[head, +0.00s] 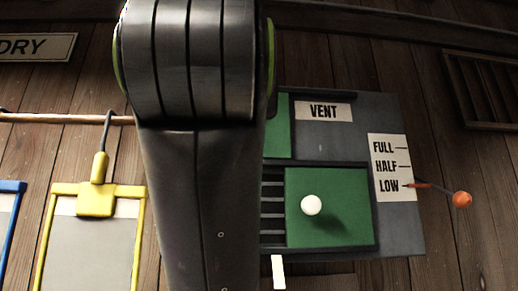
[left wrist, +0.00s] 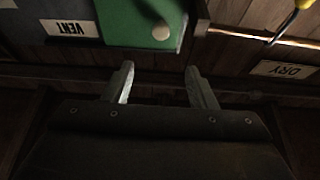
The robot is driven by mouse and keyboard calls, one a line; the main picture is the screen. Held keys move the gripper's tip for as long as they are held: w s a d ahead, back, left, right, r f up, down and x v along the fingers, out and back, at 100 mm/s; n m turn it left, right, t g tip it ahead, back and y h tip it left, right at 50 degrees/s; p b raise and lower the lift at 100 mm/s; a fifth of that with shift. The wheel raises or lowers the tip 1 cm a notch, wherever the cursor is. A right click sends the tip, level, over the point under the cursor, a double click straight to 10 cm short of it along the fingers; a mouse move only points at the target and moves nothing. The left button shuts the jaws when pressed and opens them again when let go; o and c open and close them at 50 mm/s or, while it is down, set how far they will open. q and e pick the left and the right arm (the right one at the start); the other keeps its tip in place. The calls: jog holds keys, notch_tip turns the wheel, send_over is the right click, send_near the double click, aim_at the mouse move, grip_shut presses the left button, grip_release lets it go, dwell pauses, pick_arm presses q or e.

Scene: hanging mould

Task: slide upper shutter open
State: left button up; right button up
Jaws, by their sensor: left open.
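The upper shutter (head: 278,125) is a green panel on the grey vent box, left of the VENT label. In the head view my dark arm hides most of it. In the left wrist view, which is upside down, the upper shutter (left wrist: 130,22) shows with its white round knob (left wrist: 161,33). My left gripper (left wrist: 161,76) is open and empty, its two fingertips pointing toward the knob but apart from it. The gripper itself is hidden in the head view. My right gripper is in neither view.
Below is the lower green shutter (head: 345,225) with a white knob and dark slats to its left. A lever with an orange ball (head: 462,199) sticks out by LOW. A copper rod (head: 60,116) holds a yellow-clipped frame (head: 95,200). A DRY sign (head: 38,47) is upper left.

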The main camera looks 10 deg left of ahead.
pick_arm(q)
jog(key=p+x, duration=0.7)
jog(key=x, duration=0.9)
jog(key=shift+f+p, duration=0.25)
jog(key=shift+p, duration=0.15)
jog(key=shift+c, duration=0.5)
grip_shut()
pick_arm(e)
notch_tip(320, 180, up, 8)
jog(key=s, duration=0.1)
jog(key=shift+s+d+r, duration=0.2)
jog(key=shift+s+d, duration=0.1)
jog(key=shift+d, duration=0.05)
